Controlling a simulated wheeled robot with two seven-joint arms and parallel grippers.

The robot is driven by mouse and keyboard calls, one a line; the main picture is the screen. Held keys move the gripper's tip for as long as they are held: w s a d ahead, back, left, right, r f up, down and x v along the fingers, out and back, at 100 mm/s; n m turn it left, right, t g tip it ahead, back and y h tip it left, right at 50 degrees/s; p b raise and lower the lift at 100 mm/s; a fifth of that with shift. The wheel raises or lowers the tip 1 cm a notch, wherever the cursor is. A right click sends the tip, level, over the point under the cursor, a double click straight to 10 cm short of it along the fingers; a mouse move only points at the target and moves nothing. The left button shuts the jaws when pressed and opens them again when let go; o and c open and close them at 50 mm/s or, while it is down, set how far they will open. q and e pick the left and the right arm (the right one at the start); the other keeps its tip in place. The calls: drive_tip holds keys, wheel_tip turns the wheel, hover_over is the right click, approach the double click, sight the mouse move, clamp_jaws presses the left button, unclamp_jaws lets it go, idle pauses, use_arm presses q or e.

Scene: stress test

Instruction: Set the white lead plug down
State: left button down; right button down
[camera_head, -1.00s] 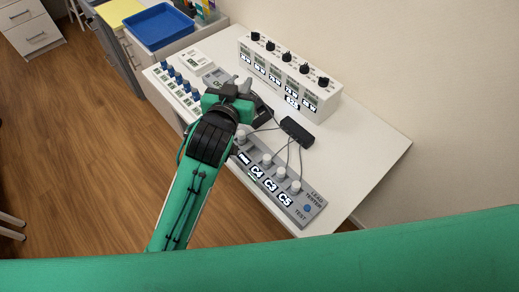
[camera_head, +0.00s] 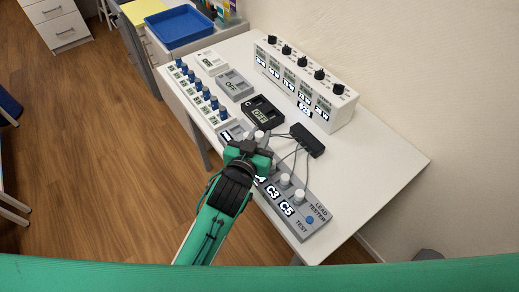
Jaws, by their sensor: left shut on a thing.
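My left gripper (camera_head: 260,139) is over the far left end of the grey lead tester (camera_head: 318,226). It is shut on a white lead plug, which is mostly hidden by the jaws; I cannot tell whether the plug touches the tester. Other white plugs (camera_head: 284,180) stand along the tester, with grey leads running to a black block (camera_head: 308,140). Labels C3 and C5 show, and the label nearest my gripper is partly covered. My right gripper is not in view.
A white box with black knobs (camera_head: 305,88) stands along the wall. A black switch unit (camera_head: 262,112), a grey one (camera_head: 235,85) and a row of blue knobs (camera_head: 196,84) lie to the left. The table's right part (camera_head: 385,155) is clear.

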use_arm(q)
wheel_tip(320, 180, down, 5)
drive_tip(key=shift+f, duration=0.4)
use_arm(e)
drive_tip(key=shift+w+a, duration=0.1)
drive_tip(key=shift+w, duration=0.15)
use_arm(q)
drive_tip(key=shift+f, duration=0.1)
drive_tip(key=c, duration=1.5)
unclamp_jaws()
drive_tip(key=shift+c, duration=0.2)
